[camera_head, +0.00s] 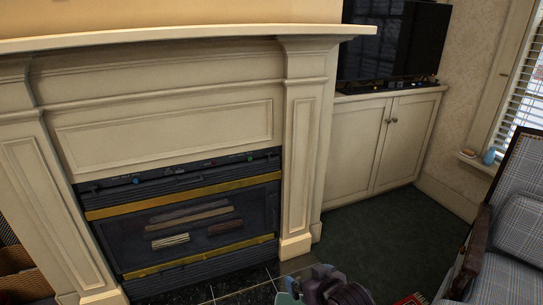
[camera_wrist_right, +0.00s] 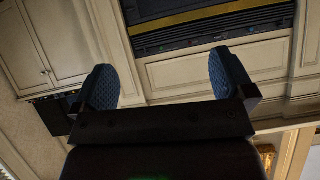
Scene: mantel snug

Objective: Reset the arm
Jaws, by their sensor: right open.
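My right gripper (camera_wrist_right: 166,80) is open and empty in the right wrist view, its two blue textured finger pads spread apart. Between and beyond the pads is the cream fireplace surround (camera_wrist_right: 185,77), seen upside down. In the head view, part of my right arm and gripper (camera_head: 318,288) shows at the bottom edge, in front of the hearth; the fingertips are hard to make out there. My left gripper is in neither view.
The fireplace insert (camera_head: 185,220) has gold bands. A cream cabinet (camera_head: 385,145) bears a dark television (camera_head: 392,40). A plaid armchair (camera_head: 515,235) stands at right. Dark green carpet (camera_head: 385,240) between armchair and cabinet is clear. A wicker basket (camera_head: 18,270) is at lower left.

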